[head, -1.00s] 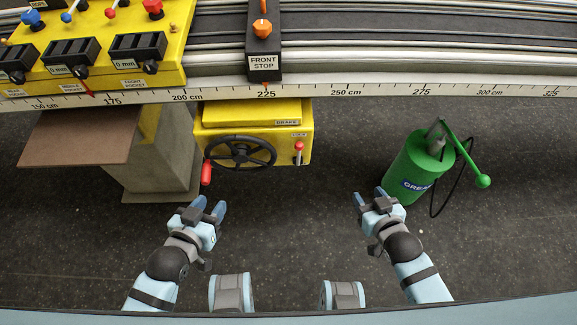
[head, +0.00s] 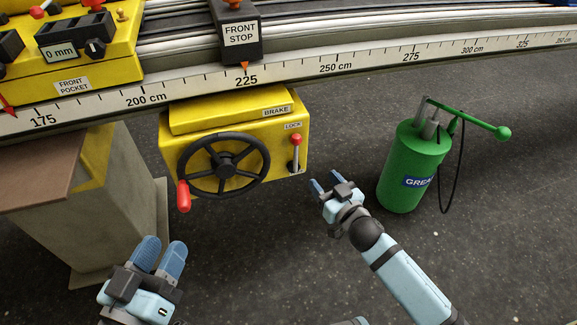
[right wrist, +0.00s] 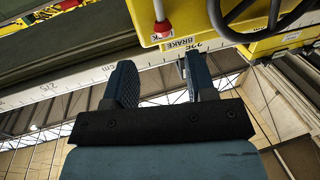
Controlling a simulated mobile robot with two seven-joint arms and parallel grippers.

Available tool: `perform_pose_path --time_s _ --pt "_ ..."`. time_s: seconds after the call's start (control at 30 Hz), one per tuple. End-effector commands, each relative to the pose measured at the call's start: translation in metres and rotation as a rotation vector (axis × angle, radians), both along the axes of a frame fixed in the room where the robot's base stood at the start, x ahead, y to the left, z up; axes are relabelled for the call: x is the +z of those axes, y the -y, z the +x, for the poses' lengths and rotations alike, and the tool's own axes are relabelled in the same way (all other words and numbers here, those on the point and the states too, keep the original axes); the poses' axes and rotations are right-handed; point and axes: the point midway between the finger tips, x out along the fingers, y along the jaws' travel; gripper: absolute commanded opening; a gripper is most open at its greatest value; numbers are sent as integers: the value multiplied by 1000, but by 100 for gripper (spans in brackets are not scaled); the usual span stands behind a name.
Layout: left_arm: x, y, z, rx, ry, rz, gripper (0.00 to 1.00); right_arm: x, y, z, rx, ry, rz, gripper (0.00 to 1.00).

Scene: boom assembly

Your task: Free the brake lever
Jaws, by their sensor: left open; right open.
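The brake lever (head: 295,152) is a short metal lever with a red knob, marked LOCK, on the right of the front face of the yellow brake box (head: 285,185). A black handwheel (head: 223,166) with a red handle (head: 184,196) sits to its left. The lever's red knob (right wrist: 163,28) also shows at the top of the right wrist view. My right gripper (head: 325,185) is open and empty, just right of and below the lever, apart from it. It shows in the right wrist view (right wrist: 160,85). My left gripper (head: 160,255) is open and empty, below the handwheel.
A green grease pump (head: 405,165) with a long handle and hose stands on the floor at right. A grey pedestal (head: 90,225) with a brown board (head: 40,180) stands at left. The ruled rail (head: 330,66) with a FRONT STOP block (head: 238,35) runs above the box.

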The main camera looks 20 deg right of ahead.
Motion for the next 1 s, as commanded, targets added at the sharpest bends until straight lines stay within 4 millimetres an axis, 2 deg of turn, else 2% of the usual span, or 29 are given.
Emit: perform_pose_path --time_s 0.23,0.7,0.83,1.0 --pt "-10 1 0 -10 -20 11 43 -1 -5 24 2 6 0 51" --pt "-48 4 -1 -50 -125 70 43 -1 -25 111 0 5 -2 51" --pt "-49 2 1 -49 -108 86 43 -1 -29 126 1 4 0 51" --pt "-49 2 2 -49 -101 94 43 -1 -31 134 1 2 -1 51"
